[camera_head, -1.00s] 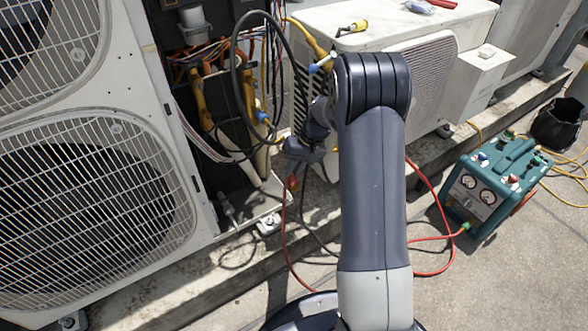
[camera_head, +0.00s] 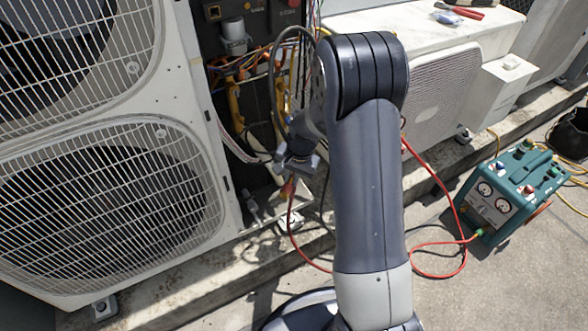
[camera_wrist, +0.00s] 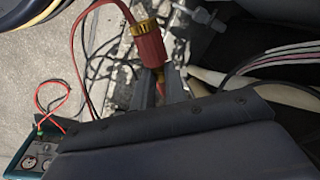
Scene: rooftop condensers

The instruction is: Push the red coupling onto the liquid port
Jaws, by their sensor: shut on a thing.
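The red coupling (camera_wrist: 149,46) has a gold ribbed collar and a red hose at its top end in the wrist view. My gripper (camera_wrist: 157,82) is shut on it, with one grey finger on each side of its lower end. In the head view the gripper (camera_head: 294,166) hangs in front of the open service bay, and the coupling (camera_head: 288,188) shows small below it. A grey valve fitting (camera_head: 251,205) stands low in the bay, left of the coupling and apart from it. A grey fitting (camera_wrist: 197,13) also shows in the wrist view. I cannot tell which is the liquid port.
A tall condenser (camera_head: 205,150) with fan grilles stands left. Pipes and cables (camera_head: 235,105) crowd the bay. A white unit (camera_head: 440,90) stands behind my arm. A teal recovery machine (camera_head: 508,190) sits on the right, its red hose (camera_head: 450,190) looping across the floor.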

